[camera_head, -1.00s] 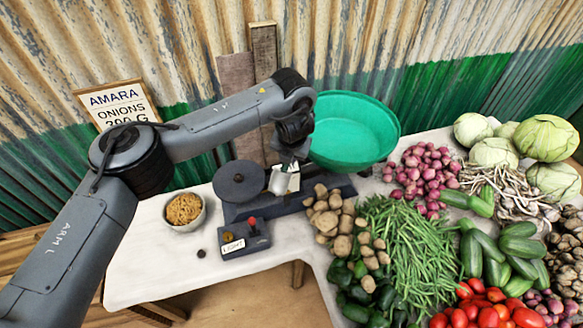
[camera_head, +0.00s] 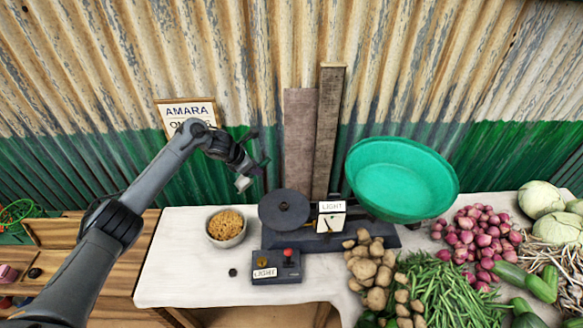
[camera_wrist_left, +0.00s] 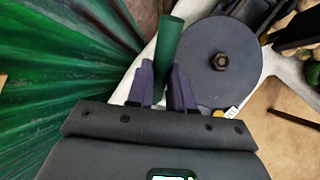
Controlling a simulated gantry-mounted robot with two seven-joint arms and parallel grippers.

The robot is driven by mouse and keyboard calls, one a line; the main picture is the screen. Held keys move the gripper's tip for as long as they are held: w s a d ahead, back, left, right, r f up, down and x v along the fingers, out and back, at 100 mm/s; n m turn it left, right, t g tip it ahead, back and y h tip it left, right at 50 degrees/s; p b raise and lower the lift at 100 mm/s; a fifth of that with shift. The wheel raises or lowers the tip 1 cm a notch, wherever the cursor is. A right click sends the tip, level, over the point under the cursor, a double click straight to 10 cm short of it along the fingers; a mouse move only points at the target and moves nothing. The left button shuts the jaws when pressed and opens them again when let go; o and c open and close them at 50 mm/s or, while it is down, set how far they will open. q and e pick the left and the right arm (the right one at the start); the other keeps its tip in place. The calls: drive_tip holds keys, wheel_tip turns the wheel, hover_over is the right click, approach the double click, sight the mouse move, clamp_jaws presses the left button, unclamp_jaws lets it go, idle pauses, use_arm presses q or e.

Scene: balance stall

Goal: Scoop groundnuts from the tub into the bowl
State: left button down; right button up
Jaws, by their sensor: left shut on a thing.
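The tub (camera_head: 226,240) is a small grey round container full of tan groundnuts (camera_head: 226,222), on the white table's left part. The wide green bowl (camera_head: 402,180) sits on the right side of the scale. My left gripper (camera_head: 252,174) is in the air behind and a little right of the tub. It is shut on the scoop, whose green handle (camera_wrist_left: 168,45) shows between the purple fingers in the left wrist view. A pale part of the scoop (camera_head: 243,183) hangs below the gripper in the head view. What the scoop holds cannot be seen. My right gripper is not in view.
A dark box (camera_head: 276,266) with a red knob stands in front. Potatoes (camera_head: 370,268), onions and beans crowd the right. The table's front left is mostly clear.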

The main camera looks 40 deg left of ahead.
use_arm(q)
drive_tip(key=s+a+f+n+t, duration=0.2)
drive_tip(key=s+a+f, duration=0.6)
drive_tip(key=s+f, duration=0.2)
wheel_tip(320, 180, down, 9)
drive_tip(key=b, duration=0.7)
wheel_tip(320, 180, up, 11)
drive_tip(key=p, duration=0.6)
drive_tip(key=shift+d+p, duration=0.25)
drive_tip(key=shift+p, duration=0.1)
drive_tip(key=shift+r, duration=0.1)
idle(0.4)
